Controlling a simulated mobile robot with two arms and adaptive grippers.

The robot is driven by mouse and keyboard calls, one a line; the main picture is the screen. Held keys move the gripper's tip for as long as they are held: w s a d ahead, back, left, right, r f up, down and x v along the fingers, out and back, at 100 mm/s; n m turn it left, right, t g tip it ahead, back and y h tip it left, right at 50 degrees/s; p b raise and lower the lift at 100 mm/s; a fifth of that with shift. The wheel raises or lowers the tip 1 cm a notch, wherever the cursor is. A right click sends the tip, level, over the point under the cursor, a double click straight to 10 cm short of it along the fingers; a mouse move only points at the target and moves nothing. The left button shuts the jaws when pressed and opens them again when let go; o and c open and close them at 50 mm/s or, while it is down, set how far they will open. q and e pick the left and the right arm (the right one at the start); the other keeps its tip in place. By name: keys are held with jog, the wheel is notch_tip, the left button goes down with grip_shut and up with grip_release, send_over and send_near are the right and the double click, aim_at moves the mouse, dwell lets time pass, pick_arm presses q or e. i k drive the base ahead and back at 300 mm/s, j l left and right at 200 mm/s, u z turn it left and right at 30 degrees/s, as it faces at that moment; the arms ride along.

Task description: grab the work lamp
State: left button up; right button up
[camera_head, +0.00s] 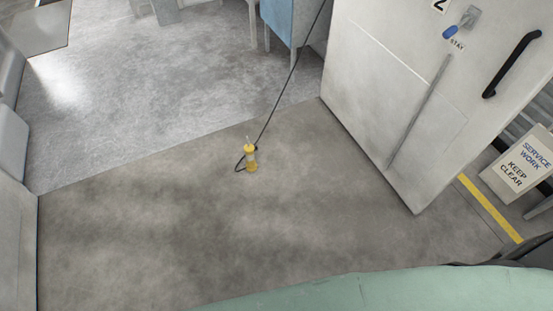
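The work lamp (252,160) stands upright on the grey floor near the middle of the head view. It has a yellow top, a pale middle and a yellow base. A black cord (277,100) curls beside it on the left and runs up to the upper right. Nothing is touching the lamp except its cord and the floor. Neither my left nor my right gripper is in view.
A large white door panel (390,90) with a black handle (511,64) stands at the right. A "SERVICE WORK KEEP CLEAR" sign (522,163) and a yellow floor stripe (490,208) are beyond it. A blue cabinet (279,18) is at the back. The floor around the lamp is clear.

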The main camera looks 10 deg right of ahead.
aim_at(249, 149)
jog(key=i+j+z, duration=0.15)
jog(key=z, duration=0.25)
jog(key=i+j+z, duration=0.15)
jog(key=z, duration=0.2)
jog(key=i+j+z, duration=0.1)
jog(key=j+z, duration=0.3)
jog(key=i+j+z, duration=0.1)
jog(key=z, duration=0.25)
